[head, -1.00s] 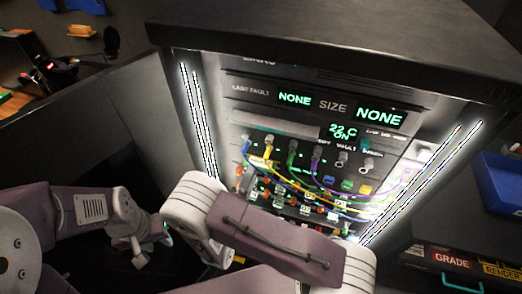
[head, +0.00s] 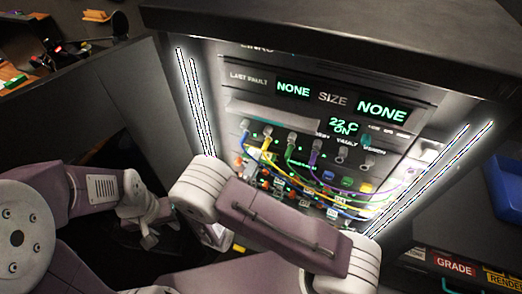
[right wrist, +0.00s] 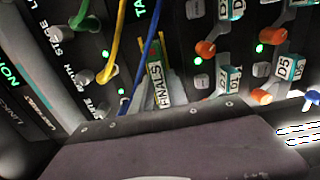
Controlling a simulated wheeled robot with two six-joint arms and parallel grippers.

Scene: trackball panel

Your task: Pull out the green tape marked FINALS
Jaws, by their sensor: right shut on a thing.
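In the head view my right arm's purple and white links hide this gripper and the tape. My left gripper (head: 148,236) is at the lower left of the head view, away from the panel; its finger gap is not clear.
The lit panel has blue, yellow, green and purple cables (head: 290,160). A blue bin (head: 508,185) stands right of the cabinet.

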